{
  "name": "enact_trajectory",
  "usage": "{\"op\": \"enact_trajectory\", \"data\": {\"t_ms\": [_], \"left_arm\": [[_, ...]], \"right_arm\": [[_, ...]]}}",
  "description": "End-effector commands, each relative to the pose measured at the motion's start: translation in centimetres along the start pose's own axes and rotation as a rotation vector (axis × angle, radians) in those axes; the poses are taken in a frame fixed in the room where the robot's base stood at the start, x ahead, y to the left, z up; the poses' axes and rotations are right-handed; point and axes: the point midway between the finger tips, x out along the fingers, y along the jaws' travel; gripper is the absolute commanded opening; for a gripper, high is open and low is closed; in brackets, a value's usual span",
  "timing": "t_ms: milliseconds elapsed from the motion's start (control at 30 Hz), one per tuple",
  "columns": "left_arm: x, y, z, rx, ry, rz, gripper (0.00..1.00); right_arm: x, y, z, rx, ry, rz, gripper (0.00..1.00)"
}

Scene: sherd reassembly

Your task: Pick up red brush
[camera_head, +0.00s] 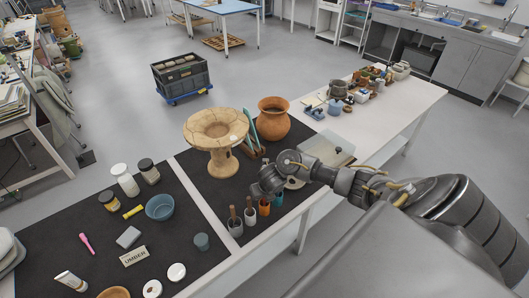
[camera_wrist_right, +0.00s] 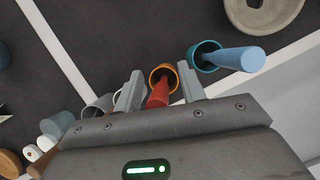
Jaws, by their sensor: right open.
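The red brush (camera_wrist_right: 159,92) stands in an orange cup (camera_wrist_right: 167,72) in the right wrist view, its handle pointing toward the camera. My right gripper (camera_wrist_right: 161,75) is open, with one finger on each side of the brush handle and a gap showing. In the head view my right gripper (camera_head: 264,186) is over the row of cups, and the orange cup (camera_head: 264,209) shows just below it. The red brush is hidden there behind the gripper. My left gripper is not in either view.
A teal cup with a blue handle (camera_wrist_right: 236,58) stands close beside the orange cup. White cups with brown-handled brushes (camera_head: 235,226) stand on the other side. A clay pedestal vessel (camera_head: 216,135) and a terracotta pot (camera_head: 273,120) stand behind. A blue bowl (camera_head: 160,207) is to the left.

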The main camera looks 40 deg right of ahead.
Motion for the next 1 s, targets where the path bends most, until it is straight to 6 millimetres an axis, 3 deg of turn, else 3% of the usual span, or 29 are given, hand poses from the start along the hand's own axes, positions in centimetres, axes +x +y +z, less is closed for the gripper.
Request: {"op": "enact_trajectory", "data": {"t_ms": [33, 333, 667, 1000], "left_arm": [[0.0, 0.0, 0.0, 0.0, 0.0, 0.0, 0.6], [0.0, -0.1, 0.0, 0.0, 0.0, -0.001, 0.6], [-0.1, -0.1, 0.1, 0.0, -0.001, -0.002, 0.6], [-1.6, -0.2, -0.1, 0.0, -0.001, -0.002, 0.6]], "right_arm": [[0.0, 0.0, 0.0, 0.0, 0.0, 0.0, 0.4], [0.0, 0.0, 0.0, 0.0, 0.0, 0.0, 0.01], [-0.3, 0.0, 0.2, -0.001, 0.0, 0.0, 0.0], [-6.0, 0.1, 2.7, -0.002, -0.005, 0.002, 0.0]]}}
